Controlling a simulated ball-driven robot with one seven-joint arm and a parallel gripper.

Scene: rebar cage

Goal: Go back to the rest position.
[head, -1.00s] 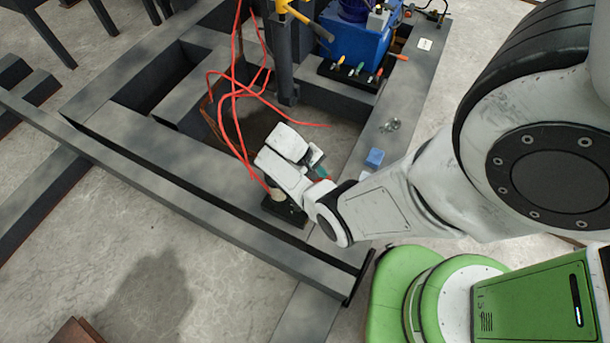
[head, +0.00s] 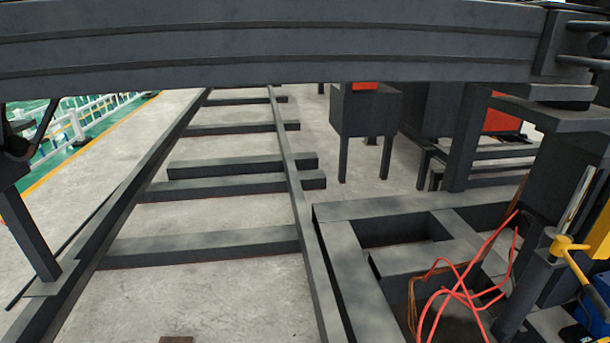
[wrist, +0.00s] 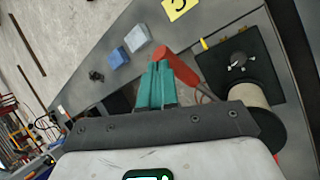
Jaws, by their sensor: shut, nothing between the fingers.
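My gripper (wrist: 155,86) shows in the wrist view with its teal fingers together and nothing held between them. A red rounded handle-like piece (wrist: 176,66) lies just beyond the fingertips and to the right; I cannot tell whether it touches them. My gripper and arm are out of the head view.
In the wrist view, a dark plate (wrist: 240,60) with a knob and a pale spool (wrist: 250,97) are at right. A yellow tag (wrist: 178,8) is at the top. In the head view, red cables (head: 462,295) loop by the frame; a large grey beam (head: 270,45) crosses the top.

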